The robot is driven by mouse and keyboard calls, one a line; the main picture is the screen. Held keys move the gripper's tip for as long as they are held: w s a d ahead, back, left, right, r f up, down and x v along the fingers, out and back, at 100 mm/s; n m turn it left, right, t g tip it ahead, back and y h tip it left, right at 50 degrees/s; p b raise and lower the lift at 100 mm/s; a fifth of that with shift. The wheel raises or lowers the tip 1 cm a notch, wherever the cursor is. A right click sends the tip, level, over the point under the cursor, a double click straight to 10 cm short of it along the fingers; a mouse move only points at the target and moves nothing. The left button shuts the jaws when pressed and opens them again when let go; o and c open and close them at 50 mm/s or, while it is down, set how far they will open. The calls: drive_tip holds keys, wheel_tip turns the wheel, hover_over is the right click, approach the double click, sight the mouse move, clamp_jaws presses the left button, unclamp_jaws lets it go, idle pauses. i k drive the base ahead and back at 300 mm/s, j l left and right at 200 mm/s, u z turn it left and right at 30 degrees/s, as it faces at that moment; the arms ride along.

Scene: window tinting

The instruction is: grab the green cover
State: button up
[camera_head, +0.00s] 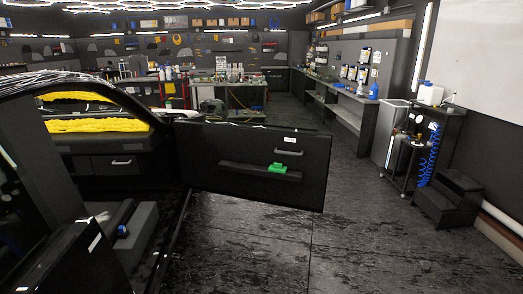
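The green cover (277,168) is a small bright green piece. It sits on the armrest ledge of the open black car door (230,147), right of the ledge's middle and below the door handle. Its front and top show, and nothing blocks it. I cannot make out my gripper anywhere in the head view.
The car body (70,165) with yellow covering inside fills the left. A black step stool (443,202) and a wheeled stand with a blue coiled hose (428,155) are at the right. The dark floor (350,225) right of the door is clear.

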sight(277, 168)
drive_tip(key=i+j+z, duration=0.15)
drive_tip(key=i+j, duration=0.25)
drive_tip(key=i, duration=0.5)
drive_tip(key=i+j+z, duration=0.1)
drive_tip(key=i+j, duration=0.4)
drive_tip(key=i, duration=0.35)
drive_tip(key=i+j+z, duration=0.15)
drive_tip(key=i+j, duration=0.45)
drive_tip(key=i, duration=0.2)
drive_tip(key=i+j+z, duration=0.1)
drive_tip(key=i+j, duration=0.55)
drive_tip(key=i, duration=0.15)
